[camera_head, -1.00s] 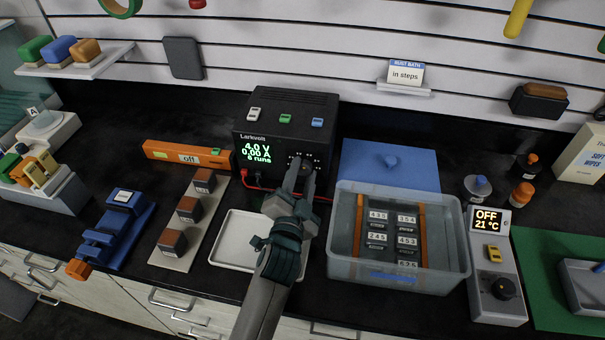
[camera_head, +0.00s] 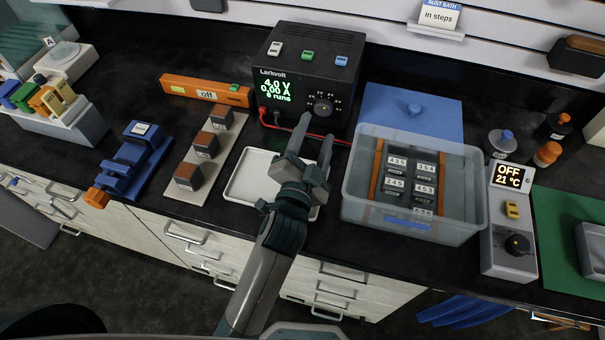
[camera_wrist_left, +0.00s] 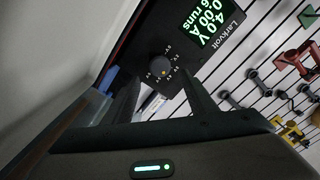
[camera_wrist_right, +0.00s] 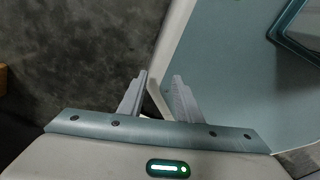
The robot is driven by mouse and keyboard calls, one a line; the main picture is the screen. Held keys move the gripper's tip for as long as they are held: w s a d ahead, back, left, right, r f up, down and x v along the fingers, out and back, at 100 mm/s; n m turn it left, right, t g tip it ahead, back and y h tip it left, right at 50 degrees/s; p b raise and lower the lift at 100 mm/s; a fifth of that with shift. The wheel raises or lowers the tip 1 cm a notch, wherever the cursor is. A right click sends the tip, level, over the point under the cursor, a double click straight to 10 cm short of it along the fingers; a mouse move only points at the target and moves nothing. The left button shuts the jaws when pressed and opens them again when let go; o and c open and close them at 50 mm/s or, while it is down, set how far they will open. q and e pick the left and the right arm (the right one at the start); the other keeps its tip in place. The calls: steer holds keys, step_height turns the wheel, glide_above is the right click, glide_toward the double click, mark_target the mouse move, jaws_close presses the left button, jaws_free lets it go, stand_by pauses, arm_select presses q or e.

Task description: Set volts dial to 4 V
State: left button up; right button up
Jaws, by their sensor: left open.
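The black Larkvolt power supply (camera_head: 305,95) stands at the back of the bench. Its green display (camera_head: 276,91) reads 4.0 V, 0.00 A and 6 runs. The round black volts dial (camera_head: 322,107) is on its front, right of the display; it also shows in the left wrist view (camera_wrist_left: 160,67), with a small yellow mark on it. My left gripper (camera_head: 312,140) is open and empty, in front of and below the dial, apart from it. My right gripper (camera_wrist_right: 160,82) shows only in its wrist view, with its fingers apart and nothing between them, over the floor.
A white tray (camera_head: 240,188) lies below my left gripper. A clear tub (camera_head: 358,200) with numbered blocks stands to its right, and an orange bar reading off (camera_head: 180,85) to the left. Red and black leads run from the power supply's front.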

arm_select(q)
steer(key=s, duration=0.2)
steer(key=s+a+b, duration=0.1)
steer(key=s, duration=0.2)
steer(key=shift+s+f, duration=0.15)
steer(key=shift+s, duration=0.15)
steer(key=s, duration=0.2)
steer(key=s+b, duration=0.1)
steer(key=shift+s+a, duration=0.35)
steer(key=shift+a, duration=0.05)
steer(key=shift+s+a, duration=0.2)
steer(key=shift+s, duration=0.55)
arm_select(e)
steer(key=w+a+f+t, duration=0.1)
steer(key=w+a, duration=0.1)
steer(key=w, duration=0.4)
steer(key=shift+a+t+y, duration=0.2)
steer(key=shift+t+y, duration=0.1)
steer(key=shift+t, duration=0.1)
